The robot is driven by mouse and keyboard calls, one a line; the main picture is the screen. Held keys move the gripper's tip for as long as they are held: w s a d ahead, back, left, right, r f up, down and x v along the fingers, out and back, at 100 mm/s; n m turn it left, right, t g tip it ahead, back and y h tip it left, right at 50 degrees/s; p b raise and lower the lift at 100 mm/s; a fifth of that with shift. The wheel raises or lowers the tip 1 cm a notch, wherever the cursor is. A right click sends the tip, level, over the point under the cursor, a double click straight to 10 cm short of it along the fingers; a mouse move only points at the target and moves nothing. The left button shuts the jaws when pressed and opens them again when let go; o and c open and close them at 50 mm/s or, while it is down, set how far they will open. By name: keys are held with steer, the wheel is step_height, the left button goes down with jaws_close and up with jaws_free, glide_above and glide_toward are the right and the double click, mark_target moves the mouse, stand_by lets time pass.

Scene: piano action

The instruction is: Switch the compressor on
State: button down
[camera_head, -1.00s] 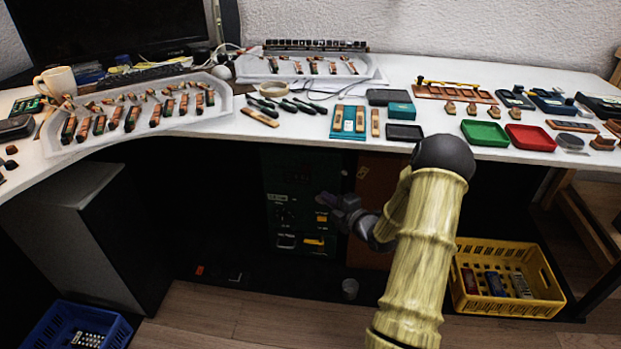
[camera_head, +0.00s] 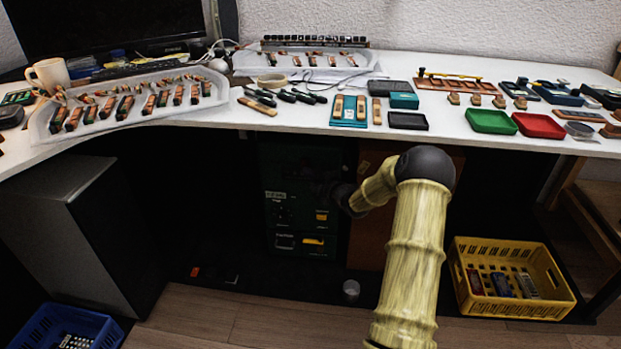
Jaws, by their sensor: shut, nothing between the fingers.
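A dark green cabinet with a control panel (camera_head: 282,240) stands in shadow under the table and seems to be the compressor. Its face has a small yellow piece (camera_head: 321,215) at mid height on the right and a yellow handle-like piece (camera_head: 313,241) lower down. Pale labels and dark controls show on its left side. The switch position is too small to read. My gripper (camera_head: 318,189) is shut and empty, dim in the shadow in front of the panel's upper right part, above the upper yellow piece. I cannot tell whether it touches the panel.
The white table (camera_head: 455,140) overhangs the cabinet and carries trays, tools and piano parts. A brown panel (camera_head: 372,235) stands right of the cabinet. A yellow crate (camera_head: 510,308) and a blue crate (camera_head: 40,325) are on the floor. A small cup (camera_head: 351,289) stands in front.

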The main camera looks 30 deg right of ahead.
steer(key=shift+w, duration=0.3)
steer(key=shift+a, duration=0.1)
steer(key=shift+f, duration=0.1)
steer(key=shift+w+d+f+n+b, duration=0.2)
steer(key=shift+f+n+b, duration=0.1)
steer(key=shift+b, duration=0.5)
steer(key=shift+s+r, duration=0.1)
steer(key=shift+r, duration=0.15)
